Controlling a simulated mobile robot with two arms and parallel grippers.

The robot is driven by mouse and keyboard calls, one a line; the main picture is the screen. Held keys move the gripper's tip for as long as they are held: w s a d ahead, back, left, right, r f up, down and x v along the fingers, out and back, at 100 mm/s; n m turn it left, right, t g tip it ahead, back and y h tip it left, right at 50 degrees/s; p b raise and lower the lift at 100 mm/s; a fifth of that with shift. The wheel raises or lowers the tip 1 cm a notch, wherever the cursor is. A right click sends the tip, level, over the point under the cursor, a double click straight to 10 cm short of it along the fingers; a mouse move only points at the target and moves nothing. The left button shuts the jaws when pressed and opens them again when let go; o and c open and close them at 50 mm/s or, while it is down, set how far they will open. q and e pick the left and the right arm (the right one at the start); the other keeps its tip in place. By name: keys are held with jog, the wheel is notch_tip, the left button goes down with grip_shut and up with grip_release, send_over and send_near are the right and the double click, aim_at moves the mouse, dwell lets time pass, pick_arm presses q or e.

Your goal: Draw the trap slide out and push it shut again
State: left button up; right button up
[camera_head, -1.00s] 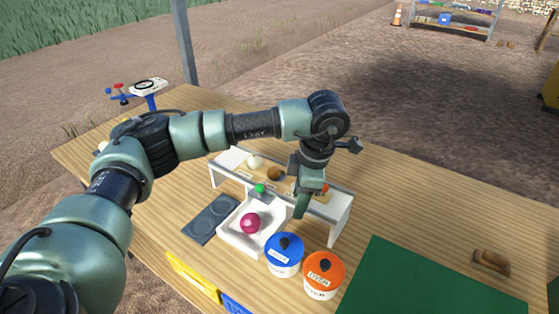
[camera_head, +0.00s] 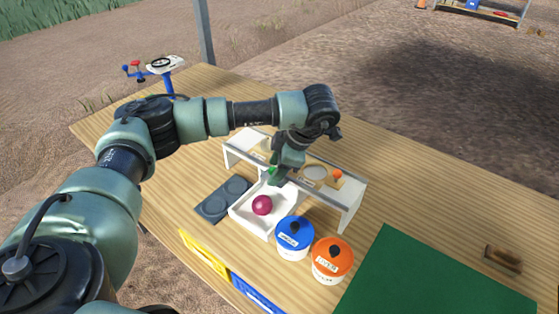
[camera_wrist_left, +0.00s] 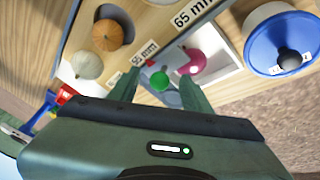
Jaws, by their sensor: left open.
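A white sorting stand (camera_head: 351,207) with a wooden top stands on the table. I cannot tell which knob belongs to the trap slide, and the slide plate is hidden. My left gripper (camera_head: 275,180) is over the front of the stand, at the green knob. In the left wrist view its open fingers (camera_wrist_left: 157,92) point at the green knob, which shows between them. A magenta onion (camera_head: 262,205) lies in the white tray (camera_head: 240,220) below. My right gripper is out of view.
A blue-lidded pot (camera_head: 294,236) and an orange-lidded pot (camera_head: 332,260) stand in front of the stand. A dark plate (camera_head: 222,199) lies to the left. A pale onion (camera_wrist_left: 87,65) and a brown onion (camera_wrist_left: 112,35) sit on the stand top. A green mat (camera_head: 430,275) lies right.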

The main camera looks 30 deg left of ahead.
pick_arm(q)
jog(key=shift+c, duration=0.3)
grip_shut()
